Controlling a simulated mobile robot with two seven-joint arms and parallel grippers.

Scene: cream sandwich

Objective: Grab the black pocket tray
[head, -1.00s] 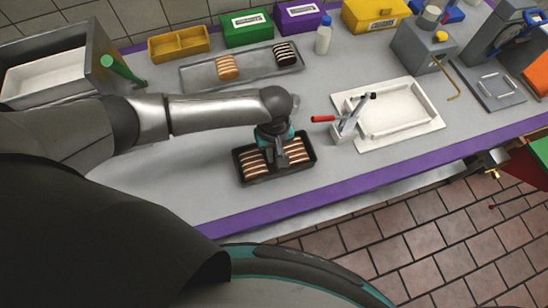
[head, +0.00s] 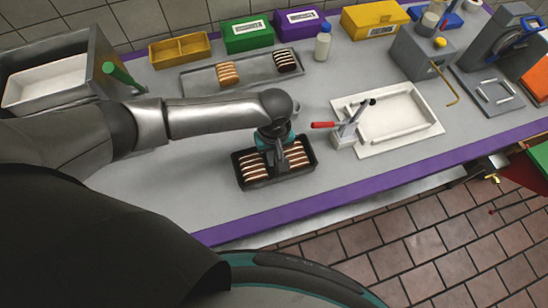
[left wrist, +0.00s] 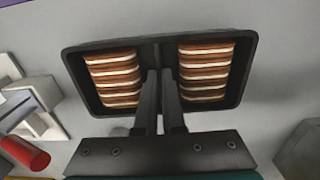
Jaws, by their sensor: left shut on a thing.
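The black pocket tray (head: 312,172) lies on the grey counter below my left arm in the head view. It has two pockets with a divider between them, each holding a stack of brown and cream layered pieces. My left gripper (head: 275,162) is over the middle of the tray. In the left wrist view, the gripper (left wrist: 160,78) is shut on the divider of the tray (left wrist: 72,66), between the two stacks. I cannot tell whether the tray touches the counter. My right gripper is not in view.
A red-handled lever device (head: 346,130) and a white framed board (head: 432,124) stand to the right. A grey tray (head: 203,84) with two layered stacks and a white bottle (head: 323,46) are behind. Counter left of the black tray is clear.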

